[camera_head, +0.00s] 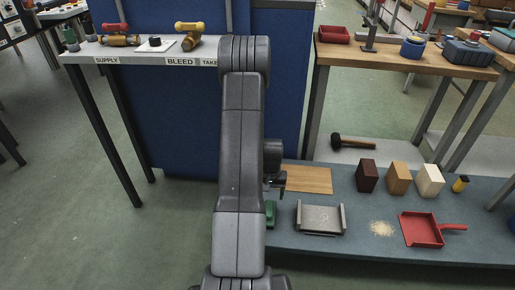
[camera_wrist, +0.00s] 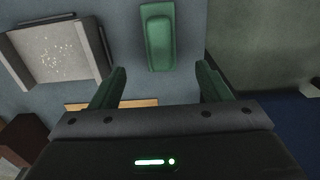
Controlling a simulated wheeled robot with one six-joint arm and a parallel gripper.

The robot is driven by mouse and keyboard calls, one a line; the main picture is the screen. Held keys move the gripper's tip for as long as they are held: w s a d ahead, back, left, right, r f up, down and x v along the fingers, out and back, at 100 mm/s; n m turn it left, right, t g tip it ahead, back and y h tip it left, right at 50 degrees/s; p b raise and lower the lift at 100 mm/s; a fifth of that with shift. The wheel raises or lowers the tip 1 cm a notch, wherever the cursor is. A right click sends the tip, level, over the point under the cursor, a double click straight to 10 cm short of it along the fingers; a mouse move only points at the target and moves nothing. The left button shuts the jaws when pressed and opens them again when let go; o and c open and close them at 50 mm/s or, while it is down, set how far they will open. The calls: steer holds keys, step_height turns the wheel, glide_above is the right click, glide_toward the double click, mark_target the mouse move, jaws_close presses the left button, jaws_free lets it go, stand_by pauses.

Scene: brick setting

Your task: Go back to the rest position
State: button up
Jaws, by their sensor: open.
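My gripper (camera_wrist: 160,84) is open in the wrist view, its two green fingers wide apart with nothing between them. It is over the low blue-grey bench top. A green oblong block-like piece (camera_wrist: 158,38) lies on the bench beyond the fingertips, apart from them. In the head view my dark arm runs down the middle, and the gripper (camera_head: 278,183) partly shows to the right of it, above the bench. The green piece (camera_head: 270,212) shows there too, partly hidden by my arm.
A labelled shelf (camera_head: 140,59) with valves stands left.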

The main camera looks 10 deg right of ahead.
mark_target(269, 207)
step_height(269, 207, down, 13)
steer(key=b, duration=0.3)
steer(key=shift+r+b, duration=0.2)
steer(key=shift+b, duration=0.2)
step_height(269, 207, up, 3)
steer(key=shift+r+p, duration=0.1)
steer(key=shift+p, duration=0.65)
steer(key=shift+r, duration=0.55)
